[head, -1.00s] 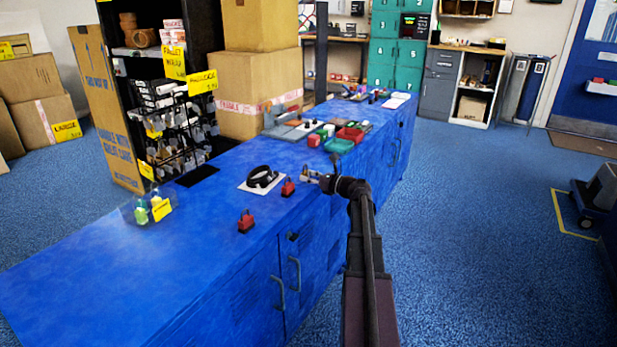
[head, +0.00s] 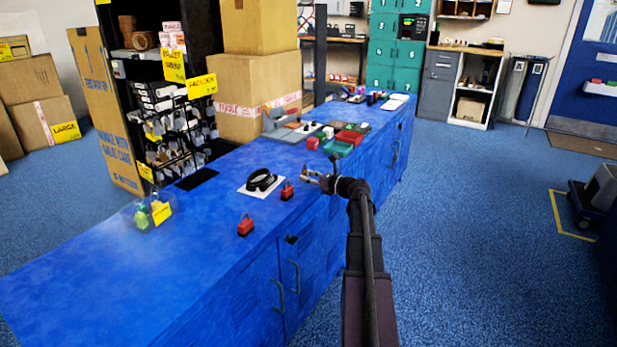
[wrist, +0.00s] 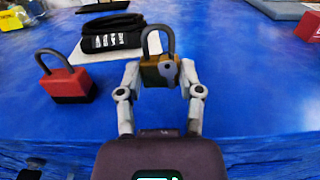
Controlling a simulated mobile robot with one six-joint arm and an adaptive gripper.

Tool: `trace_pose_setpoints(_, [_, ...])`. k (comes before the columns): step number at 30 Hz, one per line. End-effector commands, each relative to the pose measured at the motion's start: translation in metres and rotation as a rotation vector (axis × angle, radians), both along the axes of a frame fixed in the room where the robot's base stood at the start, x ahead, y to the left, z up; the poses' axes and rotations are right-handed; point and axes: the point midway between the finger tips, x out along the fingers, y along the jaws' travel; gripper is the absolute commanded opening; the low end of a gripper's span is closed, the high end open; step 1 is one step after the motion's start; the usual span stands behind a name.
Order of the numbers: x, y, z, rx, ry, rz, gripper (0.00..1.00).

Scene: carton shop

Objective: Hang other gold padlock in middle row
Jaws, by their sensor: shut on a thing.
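A gold padlock (wrist: 160,70) with a dark shackle and a grey key-shaped mark on its front is held between the two fingers of my gripper (wrist: 160,78) in the wrist view. The shackle points up. In the head view my gripper (head: 312,176) is over the front edge of the blue counter, and the padlock is too small to make out clearly. A black rack (head: 178,125) with rows of hooks and several hanging items stands behind the counter under a yellow padlock sign (head: 202,84). I cannot tell its separate rows clearly.
Two red padlocks (head: 245,226) (head: 287,190) stand on the blue counter (head: 130,270). A coiled black strap (head: 262,179) lies on a white sheet. Green and yellow items (head: 150,212) stand to the left. Red and green trays (head: 338,148) lie farther back.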

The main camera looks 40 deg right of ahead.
Motion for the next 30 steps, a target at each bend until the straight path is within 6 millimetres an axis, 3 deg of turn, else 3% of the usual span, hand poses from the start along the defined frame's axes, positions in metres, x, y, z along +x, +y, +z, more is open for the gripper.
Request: trace_pose_setpoints(30, [-0.034, -0.014, 0.000, 0.000, 0.000, -0.001, 0.10])
